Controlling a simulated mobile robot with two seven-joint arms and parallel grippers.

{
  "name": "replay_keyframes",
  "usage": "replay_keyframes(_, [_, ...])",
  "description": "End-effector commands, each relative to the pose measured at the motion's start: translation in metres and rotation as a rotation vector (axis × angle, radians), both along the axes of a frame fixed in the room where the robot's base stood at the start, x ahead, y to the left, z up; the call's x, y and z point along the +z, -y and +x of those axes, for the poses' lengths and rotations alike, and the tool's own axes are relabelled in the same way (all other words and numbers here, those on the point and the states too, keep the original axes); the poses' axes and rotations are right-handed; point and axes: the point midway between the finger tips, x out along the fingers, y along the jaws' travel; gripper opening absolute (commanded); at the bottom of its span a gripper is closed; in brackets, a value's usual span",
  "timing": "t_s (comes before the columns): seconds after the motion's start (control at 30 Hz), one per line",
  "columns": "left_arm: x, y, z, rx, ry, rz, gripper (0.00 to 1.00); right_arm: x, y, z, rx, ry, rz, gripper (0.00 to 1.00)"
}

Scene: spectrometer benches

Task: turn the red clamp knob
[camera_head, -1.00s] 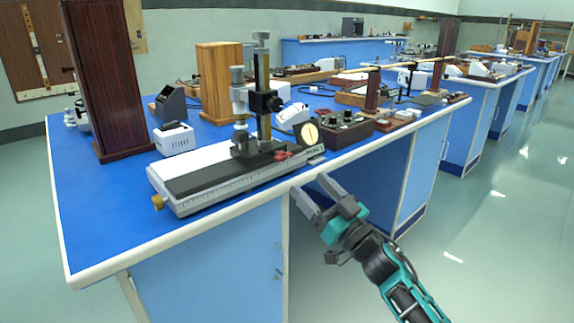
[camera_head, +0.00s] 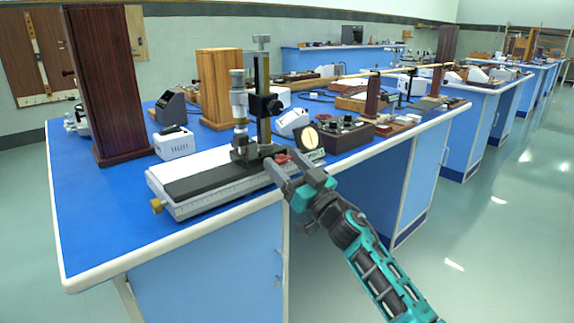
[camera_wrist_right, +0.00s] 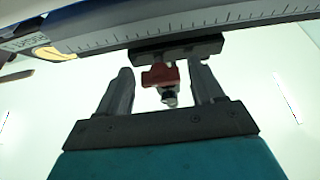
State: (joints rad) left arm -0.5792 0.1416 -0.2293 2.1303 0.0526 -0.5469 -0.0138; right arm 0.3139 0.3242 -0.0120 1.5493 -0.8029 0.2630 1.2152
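The red clamp knob (camera_head: 283,158) sits low on the front side of the measuring microscope (camera_head: 247,105), near the right end of its white scaled base. In the right wrist view the knob (camera_wrist_right: 160,76) shows between the two fingers, with a gap on each side. My right gripper (camera_head: 281,160) is open at the knob, and it also shows in the right wrist view (camera_wrist_right: 162,80). The fingertips partly cover the knob in the head view. My left gripper is not in view.
The microscope stands near the front edge of the blue bench (camera_head: 100,225). The floor to the right of the bench is clear.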

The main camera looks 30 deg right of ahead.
Motion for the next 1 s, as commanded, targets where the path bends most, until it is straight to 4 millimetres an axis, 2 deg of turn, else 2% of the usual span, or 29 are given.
replay_keyframes(0.07, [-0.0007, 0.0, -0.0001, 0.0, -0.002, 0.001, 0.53, -0.0001, 0.0, -0.0002, 0.0, 0.0, 0.0, 0.59])
replay_keyframes(0.53, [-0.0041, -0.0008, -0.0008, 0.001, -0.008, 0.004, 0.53, -0.0002, 0.0, -0.0004, 0.0, 0.0, 0.0, 0.14])
replay_keyframes(0.77, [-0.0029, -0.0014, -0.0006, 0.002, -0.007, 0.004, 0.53, 0.0, 0.0003, -0.0003, 0.0, 0.005, -0.018, 0.14])
replay_keyframes(1.0, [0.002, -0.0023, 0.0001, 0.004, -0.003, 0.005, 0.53, 0.0009, 0.0014, 0.0, -0.001, 0.032, -0.123, 0.14])
